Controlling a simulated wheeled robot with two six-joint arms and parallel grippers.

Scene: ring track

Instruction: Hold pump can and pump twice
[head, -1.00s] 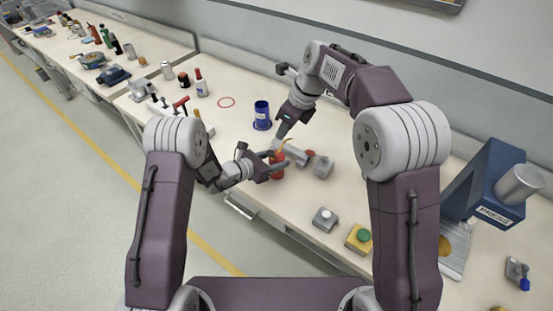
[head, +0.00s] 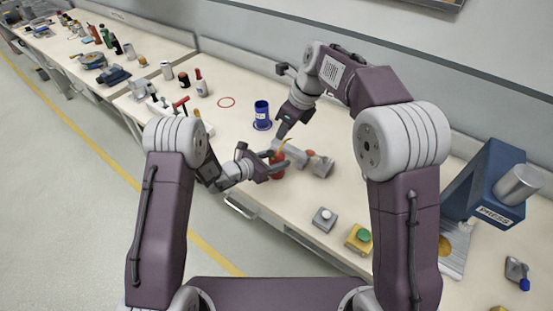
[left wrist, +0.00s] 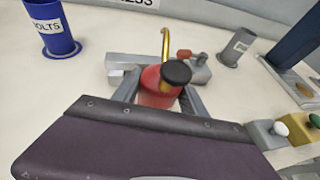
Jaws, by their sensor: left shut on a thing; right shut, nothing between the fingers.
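The pump can (head: 277,164) is red, with a thin brass spout and a black top. It also shows in the left wrist view (left wrist: 157,88), between the two grey fingers. My left gripper (head: 276,168) is shut around the can's body from the left. Whether the can's base touches the bench cannot be told. My right gripper (head: 281,133) is shut and empty, pointing down just above the can and its spout. Whether it touches the can's top is not clear. The left wrist view does not clearly show the right gripper.
A blue bolts cup (head: 262,116) stands behind the can. A white-button box (head: 324,219), a green-button box (head: 359,237) and a blue press (head: 488,188) stand to the right.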

